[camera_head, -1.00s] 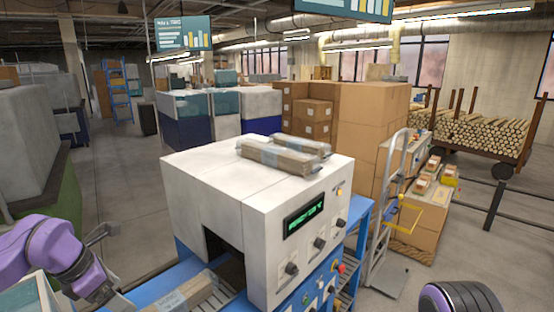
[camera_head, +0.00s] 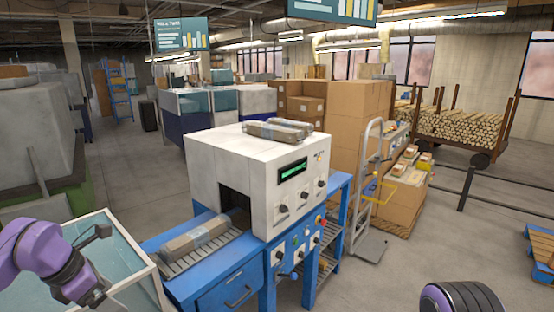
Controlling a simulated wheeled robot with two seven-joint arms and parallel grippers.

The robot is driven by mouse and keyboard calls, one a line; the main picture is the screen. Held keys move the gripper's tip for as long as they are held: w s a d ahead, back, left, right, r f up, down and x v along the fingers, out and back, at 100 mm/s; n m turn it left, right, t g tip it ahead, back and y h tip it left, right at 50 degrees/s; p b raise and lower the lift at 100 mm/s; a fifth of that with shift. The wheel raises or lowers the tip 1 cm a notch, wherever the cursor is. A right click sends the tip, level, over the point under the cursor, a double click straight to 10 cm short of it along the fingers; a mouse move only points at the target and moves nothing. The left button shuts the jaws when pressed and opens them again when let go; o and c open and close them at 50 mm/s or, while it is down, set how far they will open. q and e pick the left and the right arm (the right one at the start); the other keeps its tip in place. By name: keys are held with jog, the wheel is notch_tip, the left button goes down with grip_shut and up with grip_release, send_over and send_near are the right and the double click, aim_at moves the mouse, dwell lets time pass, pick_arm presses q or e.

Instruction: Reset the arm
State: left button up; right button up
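My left arm, purple and dark grey, comes in at the lower left, and its gripper (camera_head: 100,237) is over the rim of a clear-walled bin (camera_head: 125,262). I cannot tell whether its fingers are open or shut, and no held object shows. On the right only a purple, black-ringed part of my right arm shows at the bottom edge; its gripper is out of view.
A white machine (camera_head: 231,157) on a blue bench (camera_head: 212,281) stands ahead. A wrapped bundle (camera_head: 195,236) lies on its infeed rollers, and more bundles (camera_head: 275,132) lie on top. A hand truck (camera_head: 366,188) and cardboard boxes (camera_head: 355,110) stand to the right. Open floor (camera_head: 434,262) lies at right.

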pick_arm(q)
jog(key=s+d+f+m+t+y+b, duration=0.1)
jog(key=d+f+m+y+b, duration=0.2)
jog(key=f, duration=0.9)
jog(key=s+d+f+m+t+y+b, duration=0.2)
jog(key=f+m+y, duration=0.25)
jog(key=f, duration=0.75)
jog(key=s+f+m+g+h+b, duration=0.1)
jog(key=s+f+m+g+b, duration=0.2)
jog(key=s+f+m+b, duration=0.4)
jog(key=s+f+m, duration=0.6)
jog(key=s+f, duration=0.8)
jog(key=s, duration=0.3)
jog(key=shift+s+d+f+m, duration=0.15)
jog(key=shift+s+f+m, duration=0.15)
jog(key=shift+f+m, duration=0.05)
pick_arm(e)
notch_tip(320, 180, down, 12)
jog(key=shift+s, duration=0.35)
